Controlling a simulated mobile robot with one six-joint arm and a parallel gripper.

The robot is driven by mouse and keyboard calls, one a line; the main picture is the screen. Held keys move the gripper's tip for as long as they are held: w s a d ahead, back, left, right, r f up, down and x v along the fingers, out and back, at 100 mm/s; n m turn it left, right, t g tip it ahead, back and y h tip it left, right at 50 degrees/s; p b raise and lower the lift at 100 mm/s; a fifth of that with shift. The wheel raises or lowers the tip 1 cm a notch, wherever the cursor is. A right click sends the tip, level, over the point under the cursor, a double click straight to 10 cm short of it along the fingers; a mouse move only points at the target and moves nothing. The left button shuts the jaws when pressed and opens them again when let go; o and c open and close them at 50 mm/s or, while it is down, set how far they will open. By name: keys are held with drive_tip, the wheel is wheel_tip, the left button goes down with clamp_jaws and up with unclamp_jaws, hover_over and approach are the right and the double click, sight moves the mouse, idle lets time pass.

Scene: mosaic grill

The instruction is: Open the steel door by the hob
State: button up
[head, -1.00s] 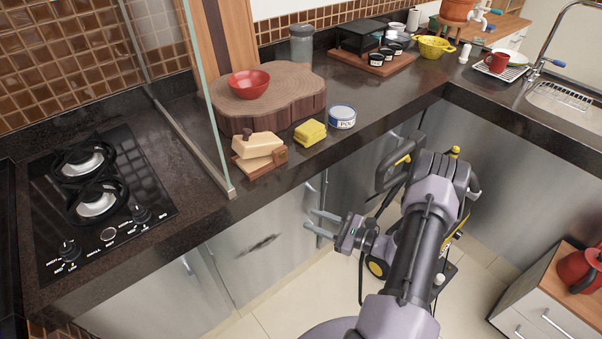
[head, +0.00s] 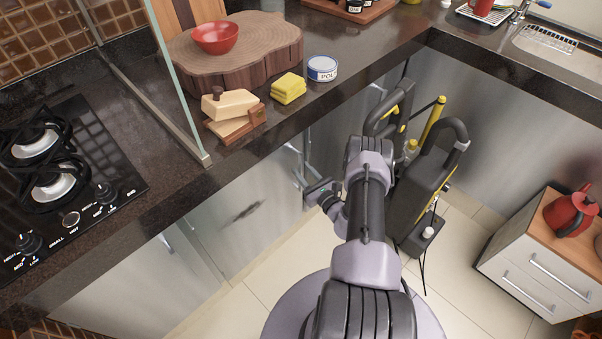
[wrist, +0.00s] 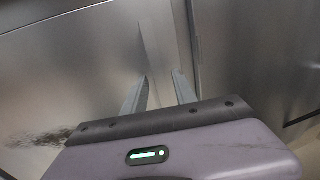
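Two steel doors are below the counter on the left in the head view: a plain one under the hob (head: 150,285) with a short handle (head: 167,243), and a stained one (head: 245,220) to its right with a bar handle near its upper right edge. The hob (head: 60,180) is in the counter above. My gripper (head: 299,179) is at the right edge of the stained door. In the wrist view its two fingers (wrist: 158,92) are apart, pointing at the steel front (wrist: 80,65). A pale upright strip shows between them; I cannot tell whether they touch it.
A black and yellow machine (head: 425,190) stands on the floor right of my arm. A drawer unit (head: 530,275) with a red kettle (head: 570,212) is at the right. The counter edge overhangs the doors. Pale floor tiles are clear before the stained door.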

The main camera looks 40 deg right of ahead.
drive_tip(key=shift+w, duration=0.7)
drive_tip(key=shift+c, duration=0.2)
clamp_jaws()
drive_tip(key=shift+s, duration=0.1)
idle(0.7)
